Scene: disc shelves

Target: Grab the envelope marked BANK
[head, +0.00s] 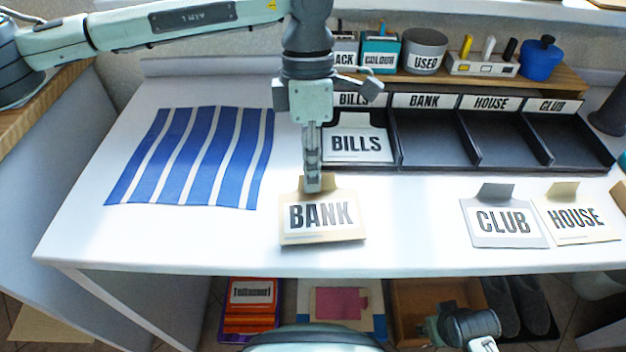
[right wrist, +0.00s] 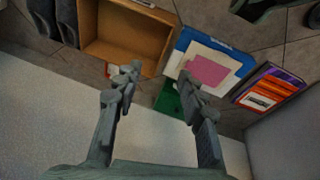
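The envelope marked BANK (head: 322,214) is cream with a white label and lies near the front middle of the white table. A tan tab stands at its back edge. My left gripper (head: 313,186) points down at this tab, and its fingertips overlap the tab in the head view. The fingers are seen edge-on, so I cannot tell whether they are closed on the tab. My right gripper (right wrist: 158,82) is open and empty in the right wrist view, low in front of the table.
The CLUB envelope (head: 503,224) and HOUSE envelope (head: 577,220) lie to the right. A black sorter (head: 480,164) with labelled compartments stands behind; a BILLS envelope (head: 357,145) is in its left one. A blue striped cloth (head: 192,157) lies left. Boxes, including an orange one (head: 250,308), are below.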

